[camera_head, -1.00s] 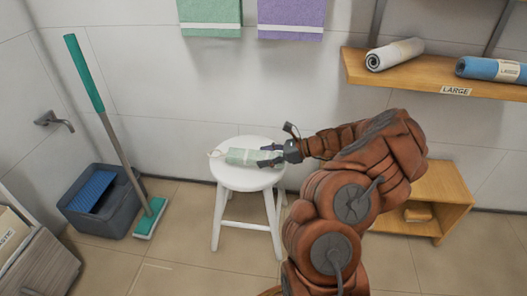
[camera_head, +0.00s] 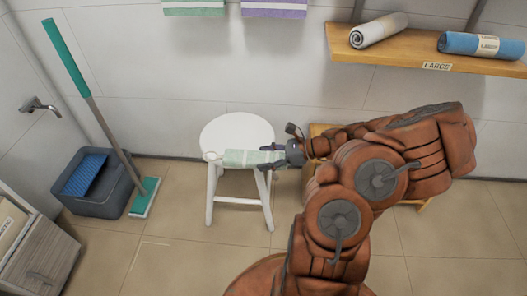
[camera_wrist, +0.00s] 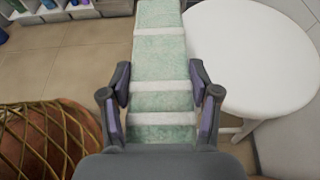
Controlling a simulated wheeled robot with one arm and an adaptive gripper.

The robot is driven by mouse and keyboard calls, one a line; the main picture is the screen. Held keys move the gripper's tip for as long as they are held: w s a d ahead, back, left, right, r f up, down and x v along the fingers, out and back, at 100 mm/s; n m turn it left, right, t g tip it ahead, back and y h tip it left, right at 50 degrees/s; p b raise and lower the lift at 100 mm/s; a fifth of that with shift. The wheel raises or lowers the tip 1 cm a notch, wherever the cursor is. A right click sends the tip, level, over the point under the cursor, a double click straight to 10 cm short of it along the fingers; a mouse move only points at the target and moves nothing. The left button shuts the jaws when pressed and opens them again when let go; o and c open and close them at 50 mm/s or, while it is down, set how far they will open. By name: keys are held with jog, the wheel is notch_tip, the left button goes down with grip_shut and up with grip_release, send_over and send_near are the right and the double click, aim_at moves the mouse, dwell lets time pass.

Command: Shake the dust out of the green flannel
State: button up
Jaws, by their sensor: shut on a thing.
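The green flannel (camera_head: 243,158) is a pale green folded strip with white bands. My gripper (camera_head: 272,160) is shut on its right end. In the head view the flannel extends left from the gripper, in front of the white stool's seat (camera_head: 236,130), with a small loop at its far left end. In the wrist view the flannel (camera_wrist: 160,58) runs straight out between the fingers of my gripper (camera_wrist: 160,95), beside the round white seat (camera_wrist: 255,60). Whether the flannel touches the stool's edge is hard to tell.
A grey bucket (camera_head: 112,195) and a green-handled mop (camera_head: 103,125) stand at the left wall. A wooden shelf (camera_head: 400,55) with rolled towels is at upper right.

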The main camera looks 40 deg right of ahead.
jog(key=shift+s+r+p, duration=0.2)
jog(key=shift+r+p, duration=0.25)
notch_tip(320, 180, up, 5)
jog(key=p, duration=0.5)
jog(key=shift+a+r+p, duration=0.1)
jog(key=shift+r+p, duration=0.05)
jog(key=shift+p, duration=0.15)
